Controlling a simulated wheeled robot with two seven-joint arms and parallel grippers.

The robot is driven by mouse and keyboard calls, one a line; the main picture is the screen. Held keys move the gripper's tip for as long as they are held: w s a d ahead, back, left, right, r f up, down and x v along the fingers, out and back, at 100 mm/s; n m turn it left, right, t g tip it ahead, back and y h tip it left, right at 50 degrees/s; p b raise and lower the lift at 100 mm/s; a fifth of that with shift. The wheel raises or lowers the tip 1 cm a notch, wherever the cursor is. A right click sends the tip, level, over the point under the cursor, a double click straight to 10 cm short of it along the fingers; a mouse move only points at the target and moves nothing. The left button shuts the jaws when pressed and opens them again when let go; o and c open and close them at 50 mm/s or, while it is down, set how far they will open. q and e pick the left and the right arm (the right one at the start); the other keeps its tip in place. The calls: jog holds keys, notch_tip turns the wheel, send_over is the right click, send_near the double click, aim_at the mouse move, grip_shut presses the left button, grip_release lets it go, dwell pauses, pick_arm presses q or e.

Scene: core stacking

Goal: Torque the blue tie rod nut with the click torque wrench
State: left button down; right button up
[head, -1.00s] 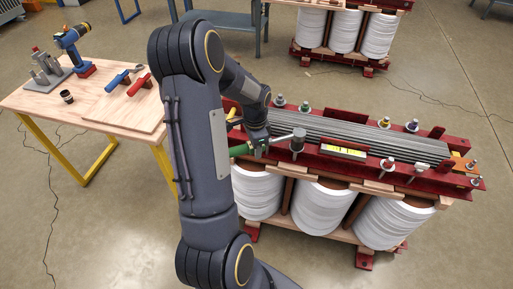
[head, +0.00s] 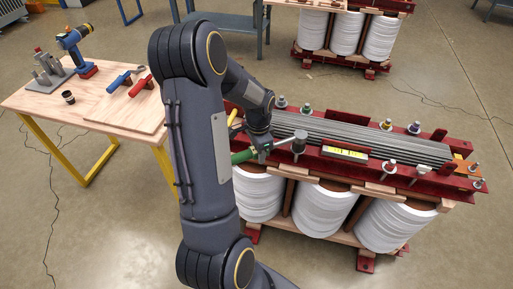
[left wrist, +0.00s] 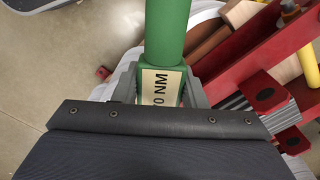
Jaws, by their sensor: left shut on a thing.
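My left gripper (head: 264,151) is shut on the green click torque wrench (head: 243,156), whose handle points left. The green handle (left wrist: 166,32) also fills the upper middle of the left wrist view, between the fingers, with a label ending in "0 NM". The wrench's grey head (head: 300,136) is over a tie rod position on the front red beam of the core. The nut under it is hidden, and I cannot tell its colour. I cannot make out a blue nut elsewhere. My right gripper is not in view.
The laminated core (head: 370,137) lies between red beams above white coils (head: 320,204). A yellow spirit level (head: 344,154) lies on the front beam, right of the wrench head. Several other rods with nuts stand along the beams. A wooden bench (head: 30,99) with tools is at left.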

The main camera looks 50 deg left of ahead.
pick_arm(q)
jog(key=shift+s+d+n, duration=0.15)
jog(key=shift+d+n, duration=0.4)
jog(key=shift+d, duration=0.1)
jog(key=shift+s+d+n, duration=0.15)
jog(key=shift+d+n, duration=0.4)
jog(key=shift+d, duration=0.1)
jog(key=shift+b, duration=0.3)
jog(key=shift+s+d+n, duration=0.1)
jog(key=shift+d+n, duration=0.9)
jog(key=shift+d, duration=0.35)
jog(key=d+n, duration=0.2)
jog(key=shift+w+d+b, duration=0.2)
jog(key=shift+d+b, duration=0.1)
jog(key=shift+d, duration=0.1)
jog(key=shift+w+d+n, duration=0.2)
jog(key=shift+d+n, duration=0.3)
jog(key=shift+d, duration=0.15)
jog(key=shift+w+d+n, duration=0.15)
jog(key=shift+d+n, duration=0.35)
jog(key=shift+d, duration=0.15)
